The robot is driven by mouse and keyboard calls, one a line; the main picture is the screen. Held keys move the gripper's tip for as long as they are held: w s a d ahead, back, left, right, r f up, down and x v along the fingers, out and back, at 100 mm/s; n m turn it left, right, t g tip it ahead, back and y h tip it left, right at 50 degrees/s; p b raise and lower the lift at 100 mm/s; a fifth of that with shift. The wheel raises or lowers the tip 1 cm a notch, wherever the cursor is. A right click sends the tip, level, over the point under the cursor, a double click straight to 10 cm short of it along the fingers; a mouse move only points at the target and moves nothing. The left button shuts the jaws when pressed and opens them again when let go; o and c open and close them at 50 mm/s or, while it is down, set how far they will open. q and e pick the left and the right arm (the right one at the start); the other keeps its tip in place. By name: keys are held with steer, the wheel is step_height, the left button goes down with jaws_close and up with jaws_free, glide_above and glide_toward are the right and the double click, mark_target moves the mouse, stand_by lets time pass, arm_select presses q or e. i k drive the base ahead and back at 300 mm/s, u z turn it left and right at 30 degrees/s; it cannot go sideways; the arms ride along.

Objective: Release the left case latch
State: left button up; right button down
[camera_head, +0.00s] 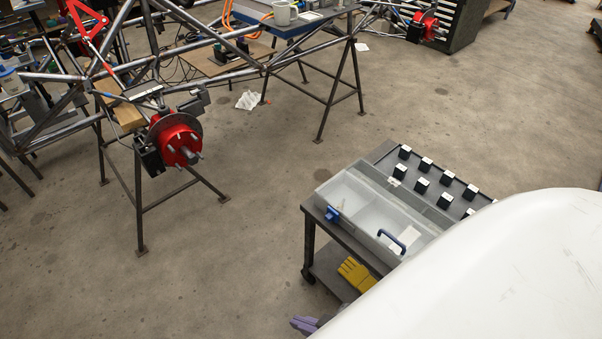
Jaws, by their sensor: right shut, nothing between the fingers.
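The case (350,192) is a grey box with a clear lid, lying on a dark cart. The lid looks shut. A blue latch (333,214) sits at the left end of its front side, and a dark blue handle (391,240) is farther right. I cannot tell the latch's exact position at this size. The case's right end is partly hidden by my large white arm link. What shows of my right gripper (303,324) is a small purple-grey part at the bottom edge, below and left of the case, apart from the latch. It is shut and empty. My left gripper is not in view.
The cart (309,240) has a lower shelf with a yellow glove (356,273). Several black-and-white blocks (421,186) stand on a dark tray behind the case. A tube chassis with a red hub (180,145) stands left on trestles. The floor between is clear.

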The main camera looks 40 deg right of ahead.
mark_target(331, 214)
steer(key=i, duration=1.2)
steer(key=z, duration=1.7)
